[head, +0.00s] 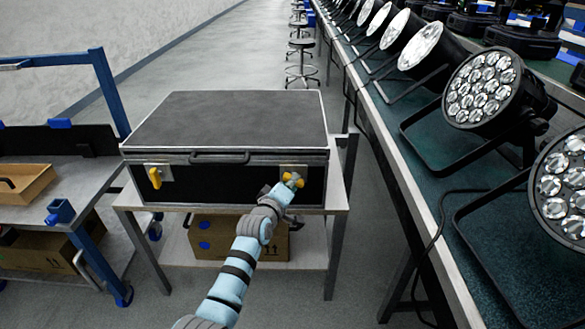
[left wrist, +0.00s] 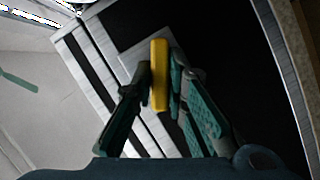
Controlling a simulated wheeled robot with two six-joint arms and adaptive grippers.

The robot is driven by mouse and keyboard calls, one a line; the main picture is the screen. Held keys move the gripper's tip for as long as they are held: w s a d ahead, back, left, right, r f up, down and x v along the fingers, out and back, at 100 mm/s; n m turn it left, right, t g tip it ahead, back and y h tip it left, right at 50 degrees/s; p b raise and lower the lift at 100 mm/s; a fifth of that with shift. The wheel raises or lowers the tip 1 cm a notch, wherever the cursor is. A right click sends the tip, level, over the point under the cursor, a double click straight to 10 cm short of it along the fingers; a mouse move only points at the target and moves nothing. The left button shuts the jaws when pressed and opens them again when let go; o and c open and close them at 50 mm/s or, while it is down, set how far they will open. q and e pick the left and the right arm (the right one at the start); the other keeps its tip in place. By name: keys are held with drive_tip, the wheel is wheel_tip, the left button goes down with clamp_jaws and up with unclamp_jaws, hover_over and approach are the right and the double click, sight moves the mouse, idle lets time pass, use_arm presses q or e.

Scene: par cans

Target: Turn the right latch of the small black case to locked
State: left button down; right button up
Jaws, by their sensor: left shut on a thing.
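The small black case (head: 230,122) stands closed on a small table, with a handle (head: 219,158) on the middle of its front. Its left latch (head: 155,178) is a yellow knob on a silver plate. Its right latch (head: 293,180) is yellow and partly hidden by my left gripper (head: 284,189). In the left wrist view the yellow latch (left wrist: 159,75) stands between the two fingers of my left gripper (left wrist: 160,90), which are shut on it. The silver plate (left wrist: 133,52) shows behind it. My right gripper is not in view.
The case's table (head: 338,190) has a lower shelf with a cardboard box (head: 262,240). A workbench (head: 75,185) with a tray (head: 25,184) stands at left. A long green bench (head: 425,165) with several par cans (head: 485,88) runs along the right. Stools (head: 301,62) stand behind.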

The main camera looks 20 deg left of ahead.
use_arm(q)
drive_tip(key=m+g+y, duration=0.1)
drive_tip(key=m, duration=0.1)
drive_tip(key=m+g+y+p, duration=0.1)
drive_tip(key=m+y, duration=0.1)
drive_tip(key=m, duration=0.1)
drive_tip(key=m+y, duration=0.1)
drive_tip(key=m, duration=0.2)
drive_tip(key=shift+d+r+g+y, duration=0.1)
drive_tip(key=shift+d+g+y, duration=0.15)
drive_tip(key=shift+g+y, duration=0.15)
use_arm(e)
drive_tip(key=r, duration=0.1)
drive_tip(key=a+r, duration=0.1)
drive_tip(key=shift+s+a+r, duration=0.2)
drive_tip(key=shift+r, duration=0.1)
use_arm(q)
drive_tip(key=shift+m, duration=0.3)
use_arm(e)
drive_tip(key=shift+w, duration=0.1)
use_arm(q)
drive_tip(key=c, duration=1.6)
unclamp_jaws()
drive_tip(key=shift+w, duration=0.1)
